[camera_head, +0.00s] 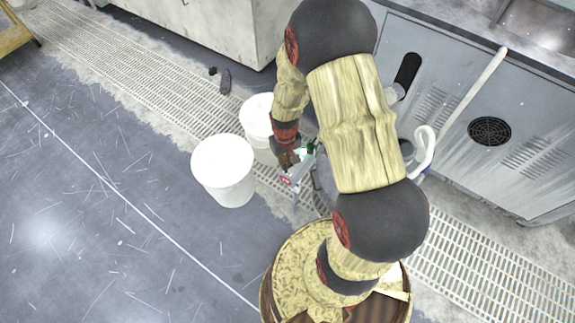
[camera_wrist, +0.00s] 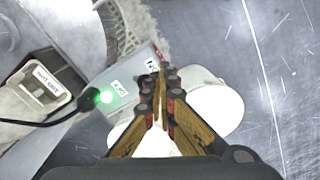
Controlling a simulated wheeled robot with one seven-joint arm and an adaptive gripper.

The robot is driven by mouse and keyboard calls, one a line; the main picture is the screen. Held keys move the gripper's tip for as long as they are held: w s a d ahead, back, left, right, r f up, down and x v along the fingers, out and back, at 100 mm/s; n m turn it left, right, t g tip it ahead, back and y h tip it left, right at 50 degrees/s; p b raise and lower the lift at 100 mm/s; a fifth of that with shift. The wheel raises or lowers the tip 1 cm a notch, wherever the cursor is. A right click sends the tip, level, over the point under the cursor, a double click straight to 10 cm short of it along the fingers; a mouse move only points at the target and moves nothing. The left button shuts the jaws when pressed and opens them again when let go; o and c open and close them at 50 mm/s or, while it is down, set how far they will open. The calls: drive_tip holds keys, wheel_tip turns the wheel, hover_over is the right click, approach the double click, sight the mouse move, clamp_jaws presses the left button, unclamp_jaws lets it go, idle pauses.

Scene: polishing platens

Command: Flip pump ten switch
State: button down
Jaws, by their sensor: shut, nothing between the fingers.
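A grey switch box (camera_wrist: 128,72) with a lit green lamp (camera_wrist: 105,97) and two small white labels shows in the wrist view. One label (camera_wrist: 152,65) seems to read ON; the other (camera_wrist: 118,88) is hard to read. My gripper (camera_wrist: 163,74) is shut and empty, its tips over the right end of the box beside the ON label. I cannot tell whether they touch it, and they hide any switch lever there. In the head view the box (camera_head: 288,181) shows a red mark, close to my gripper (camera_head: 287,164), beneath my arm.
Two white buckets (camera_head: 224,172) (camera_head: 257,112) stand beside the box. A grey machine cabinet (camera_head: 450,100) stands at right. Open floor (camera_head: 100,200) lies left.

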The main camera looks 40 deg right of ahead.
idle(0.3)
wheel_tip(320, 180, up, 7)
drive_tip(key=p, duration=0.5)
drive_tip(key=shift+p, duration=0.4)
drive_tip(key=shift+f, duration=0.15)
drive_tip(key=s+a+r+t, duration=0.2)
drive_tip(key=s+a+r, duration=0.2)
drive_tip(key=r, duration=0.8)
drive_tip(key=s+a+r+n+t, duration=0.1)
drive_tip(key=s+a+r, duration=0.3)
drive_tip(key=r, duration=0.9)
drive_tip(key=s+a+r+n+t, duration=0.1)
drive_tip(key=s+a+r, duration=0.3)
drive_tip(key=r, duration=0.8)
drive_tip(key=shift+s+r+t, duration=0.15)
drive_tip(key=shift+r+t, duration=0.15)
drive_tip(key=shift+t, duration=0.5)
